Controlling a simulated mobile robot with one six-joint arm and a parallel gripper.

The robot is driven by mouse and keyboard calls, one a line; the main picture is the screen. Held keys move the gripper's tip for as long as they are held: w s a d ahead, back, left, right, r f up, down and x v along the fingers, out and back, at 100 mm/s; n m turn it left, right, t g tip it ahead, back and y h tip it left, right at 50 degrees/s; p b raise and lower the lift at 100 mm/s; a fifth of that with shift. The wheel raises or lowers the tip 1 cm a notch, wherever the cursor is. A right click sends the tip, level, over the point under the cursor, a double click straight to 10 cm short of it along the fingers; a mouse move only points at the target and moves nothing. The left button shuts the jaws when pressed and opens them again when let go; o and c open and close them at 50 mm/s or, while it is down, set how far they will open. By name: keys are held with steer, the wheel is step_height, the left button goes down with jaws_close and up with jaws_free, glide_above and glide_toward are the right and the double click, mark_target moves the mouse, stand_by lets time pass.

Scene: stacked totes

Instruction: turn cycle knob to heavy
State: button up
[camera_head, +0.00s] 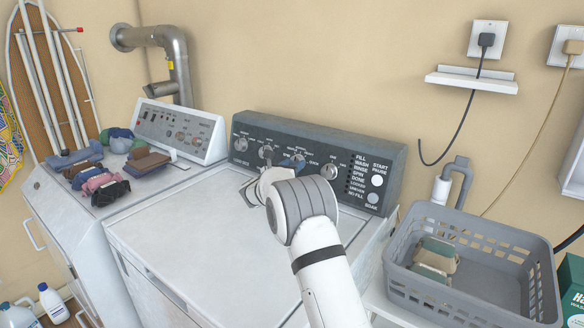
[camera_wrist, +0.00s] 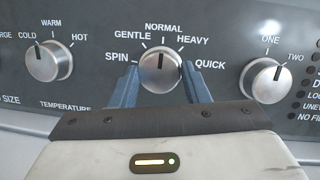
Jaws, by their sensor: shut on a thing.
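The cycle knob (camera_wrist: 160,74) is a round silver dial on the washer's dark control panel (camera_head: 375,152). Its dark pointer mark points straight up at NORMAL in the wrist view. SPIN and GENTLE are printed to its left, and HEAVY (camera_wrist: 193,41) and QUICK to its right. My gripper (camera_wrist: 160,70) has its two blue fingers on the left and right sides of the knob, shut on it. In the head view, my gripper and arm cover much of the knob area.
The temperature knob (camera_wrist: 48,62) is left of the cycle knob, pointing near COLD. Another knob (camera_wrist: 264,80) is on the right, marked ONE and TWO. Folded clothes (camera_head: 100,178) lie on the left machine. A grey basket (camera_head: 470,285) stands at right. The washer lid (camera_head: 190,235) is clear.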

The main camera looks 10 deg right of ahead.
steer(key=m+b, duration=0.2)
steer(key=m+h+b, duration=0.1)
steer(key=m+b, duration=0.1)
steer(key=shift+w+a+f+g, duration=0.1)
steer(key=shift+f+g, duration=0.15)
steer(key=shift+g, duration=0.15)
steer(key=shift+a+r+m+g+h+b, duration=0.1)
steer(key=shift+m+g+h+b, duration=0.2)
steer(key=shift+m+b, duration=0.65)
steer(key=shift+r+m+g+h+b, duration=0.1)
steer(key=shift+m+g+h+b, duration=0.15)
steer(key=shift+m, duration=1.2)
steer(key=o, duration=1)
steer(key=shift+c, duration=0.2)
steer(key=v, duration=0.7)
steer(key=shift+s+a, duration=0.2)
steer(key=shift+a, duration=0.1)
